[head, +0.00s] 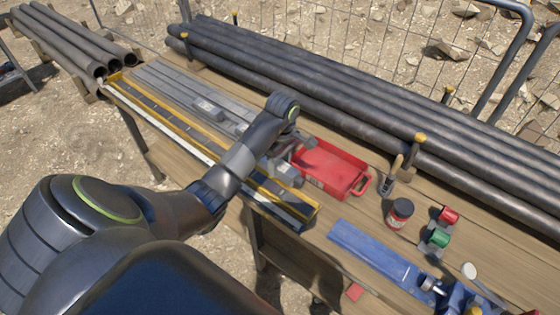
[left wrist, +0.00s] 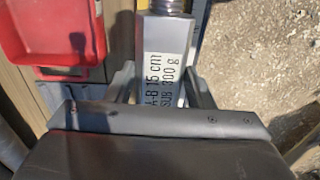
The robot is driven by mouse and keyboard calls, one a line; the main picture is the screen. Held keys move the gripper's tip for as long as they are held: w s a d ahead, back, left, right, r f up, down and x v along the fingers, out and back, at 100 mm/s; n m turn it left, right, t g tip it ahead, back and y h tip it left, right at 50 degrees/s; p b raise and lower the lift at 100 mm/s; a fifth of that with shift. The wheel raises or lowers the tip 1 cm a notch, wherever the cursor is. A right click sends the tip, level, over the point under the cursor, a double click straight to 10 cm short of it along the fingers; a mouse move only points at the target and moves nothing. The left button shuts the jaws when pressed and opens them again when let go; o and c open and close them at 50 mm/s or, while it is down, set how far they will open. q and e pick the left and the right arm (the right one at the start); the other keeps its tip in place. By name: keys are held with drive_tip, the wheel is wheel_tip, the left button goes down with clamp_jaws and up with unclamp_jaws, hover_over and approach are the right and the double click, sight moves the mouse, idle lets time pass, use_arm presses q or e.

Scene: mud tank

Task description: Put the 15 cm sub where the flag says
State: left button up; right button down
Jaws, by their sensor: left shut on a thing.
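My left gripper (head: 280,168) is over the work table, between the yellow-edged rack (head: 262,190) and the red tray (head: 338,168). In the left wrist view its two fingers (left wrist: 163,88) are shut on a square silver bar, the 15 cm sub (left wrist: 166,45), labelled "A-B 15 cm SUB 300 g". The sub has a ribbed round end at the top of that view. In the head view my arm and gripper mostly hide it. I cannot make out a flag for certain. My right gripper is not in view.
Black pipes (head: 330,85) lie along the back of the table. A dark-lidded can (head: 400,214), red and green rolls (head: 440,228), a brush (head: 392,175) and a blue strip (head: 380,252) stand or lie at right.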

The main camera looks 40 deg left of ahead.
use_arm(q)
wheel_tip(320, 180, down, 7)
drive_tip(key=b, duration=0.4)
drive_tip(key=shift+f+b, duration=0.45)
drive_tip(key=shift+b, duration=0.2)
drive_tip(key=shift+f+b, duration=0.45)
drive_tip(key=shift+b, duration=0.25)
idle(0.3)
drive_tip(key=o, duration=1.2)
drive_tip(key=shift+o, duration=0.6)
